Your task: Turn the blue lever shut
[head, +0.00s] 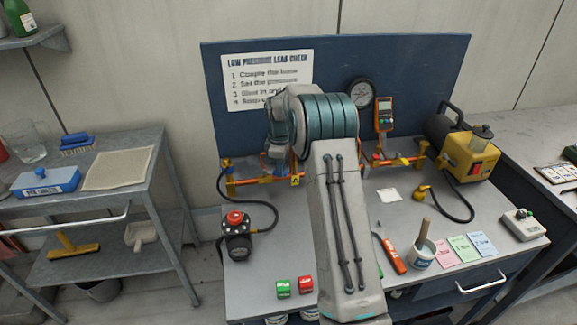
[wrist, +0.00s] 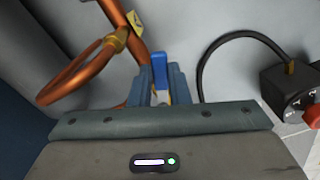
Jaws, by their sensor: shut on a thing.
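The blue lever (wrist: 160,68) stands upright between the two fingers of my gripper (wrist: 161,84) in the wrist view. My gripper is shut on it, with a finger on either side. The lever's lower part is hidden between the fingers. A copper pipe with a yellow tag (wrist: 117,40) runs just beyond the lever to the left. In the head view my arm covers the middle of the bench and I cannot make out the lever there; the orange pipe rig (head: 250,182) shows to the left of my wrist.
A pressure gauge (head: 361,93), an orange meter (head: 384,114) and a yellow pump (head: 466,155) are at the right. Red and green blocks (head: 284,288) sit at the front.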

